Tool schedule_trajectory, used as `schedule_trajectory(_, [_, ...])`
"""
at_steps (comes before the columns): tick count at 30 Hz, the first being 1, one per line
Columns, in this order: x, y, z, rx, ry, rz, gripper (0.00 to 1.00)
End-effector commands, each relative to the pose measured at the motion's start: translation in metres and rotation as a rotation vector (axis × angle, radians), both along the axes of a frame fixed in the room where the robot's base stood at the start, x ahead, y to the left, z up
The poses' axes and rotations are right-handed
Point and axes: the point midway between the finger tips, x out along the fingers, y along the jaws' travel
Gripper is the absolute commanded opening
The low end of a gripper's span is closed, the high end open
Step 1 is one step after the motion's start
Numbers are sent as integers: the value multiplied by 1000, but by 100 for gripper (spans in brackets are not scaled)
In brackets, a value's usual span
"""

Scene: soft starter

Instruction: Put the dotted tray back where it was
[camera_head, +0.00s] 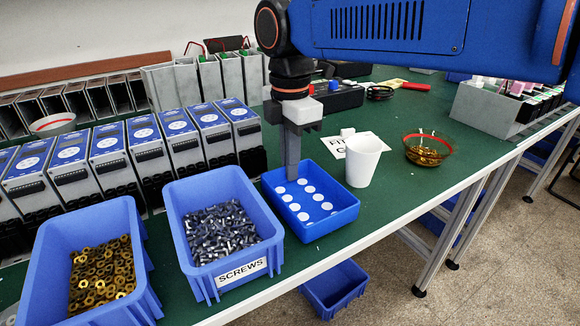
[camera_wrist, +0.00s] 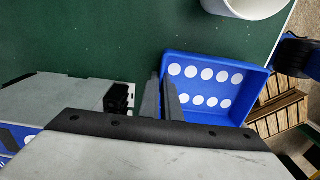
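The dotted tray (camera_head: 338,222) is a shallow blue tray with white round dots on its floor. It appears level and empty at the front edge of the green table, right of the screws bin. It also shows in the wrist view (camera_wrist: 215,62), its outer side reaching the table edge. My gripper (camera_head: 292,172) points down at the tray's far-left side. In the wrist view the fingers (camera_wrist: 163,90) stand close together on either side of that wall and look closed on it. Whether the tray touches the table is hard to tell.
A screws bin (camera_head: 178,215) and a blue bin (camera_head: 139,240) of brass nuts stand left. Grey-blue soft starters (camera_head: 108,140) line up behind. A white cup (camera_head: 362,165) stands close on the right, with a glass bowl (camera_head: 430,143) beyond. A blue bin (camera_head: 335,300) sits below the table.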

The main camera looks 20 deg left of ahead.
Motion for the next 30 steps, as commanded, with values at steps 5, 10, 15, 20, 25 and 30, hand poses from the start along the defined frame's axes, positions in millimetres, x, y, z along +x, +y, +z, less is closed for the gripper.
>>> schedule_trajectory(5, [0,0,-8,1,-1,0,0])
schedule_trajectory(10, [0,0,-8,1,-1,0,0])
schedule_trajectory(15, [0,0,-10,0,0,0,20])
schedule_trajectory(20, [0,0,-10,1,-1,0,22])
schedule_trajectory(25, [0,0,-9,1,-1,0,22])
schedule_trajectory(30, [0,1,5,2,-2,0,22])
